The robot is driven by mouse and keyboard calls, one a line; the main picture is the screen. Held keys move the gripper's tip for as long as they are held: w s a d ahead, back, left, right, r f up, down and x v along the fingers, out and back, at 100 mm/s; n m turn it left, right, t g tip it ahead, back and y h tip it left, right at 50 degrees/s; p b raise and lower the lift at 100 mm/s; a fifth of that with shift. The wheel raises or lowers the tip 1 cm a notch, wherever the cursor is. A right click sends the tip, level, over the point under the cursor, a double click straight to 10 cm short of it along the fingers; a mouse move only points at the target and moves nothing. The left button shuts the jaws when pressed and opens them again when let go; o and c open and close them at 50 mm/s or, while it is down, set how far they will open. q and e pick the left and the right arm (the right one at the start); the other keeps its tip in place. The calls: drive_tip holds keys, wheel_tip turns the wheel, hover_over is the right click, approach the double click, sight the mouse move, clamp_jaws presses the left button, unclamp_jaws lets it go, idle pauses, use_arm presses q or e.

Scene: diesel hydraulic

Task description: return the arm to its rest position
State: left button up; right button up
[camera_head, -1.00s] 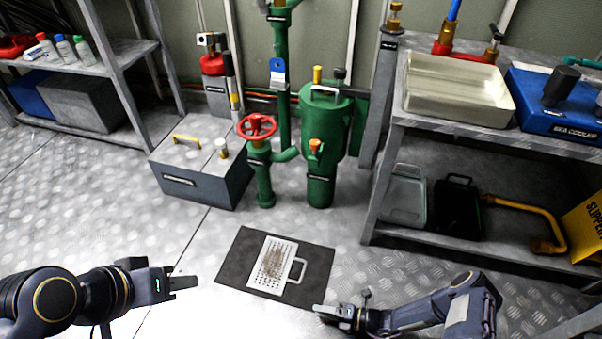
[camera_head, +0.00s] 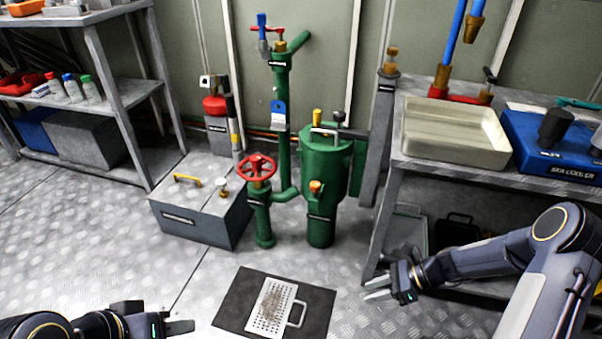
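My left gripper (camera_head: 182,326) is low at the left of the picture, over the floor and left of the black mat. Its fingers point right, and I cannot tell whether they are apart. My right gripper (camera_head: 378,288) is raised in front of the right shelf, right of the mat, with its fingers pointing left. Its two fingers show apart with nothing between them. The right arm comes in from the right edge and hides part of the lower shelf.
A perforated strainer plate (camera_head: 272,306) with a handle lies on the black mat (camera_head: 236,301). A green strainer housing (camera_head: 324,170) and a red handwheel (camera_head: 257,168) stand behind. A metal tray (camera_head: 455,133) and blue box (camera_head: 556,143) sit on the right bench. Floor between is clear.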

drive_tip(key=s+r+n+h, duration=0.1)
drive_tip(key=s+r+n, duration=0.25)
drive_tip(key=r, duration=0.35)
drive_tip(key=s+d+r+n+t+h, duration=0.1)
drive_tip(key=s+r+n+h, duration=0.1)
drive_tip(key=r+n, duration=0.35)
drive_tip(key=s+r+n+h, duration=0.1)
drive_tip(key=s+r+n, duration=0.1)
drive_tip(key=r, duration=0.6)
drive_tip(key=s+r+n+t+h+p, duration=0.1)
drive_tip(key=s+r+n+t+h, duration=0.4)
drive_tip(key=s+n, duration=0.6)
wheel_tip(320, 180, up, 39)
drive_tip(key=s+m+y+p, duration=0.1)
drive_tip(key=s+p, duration=0.1)
drive_tip(key=p, duration=3.6)
drive_tip(key=shift+r+g+y, duration=0.15)
drive_tip(key=shift+g+y, duration=0.15)
drive_tip(key=shift+y, duration=0.1)
drive_tip(key=shift+d, duration=0.1)
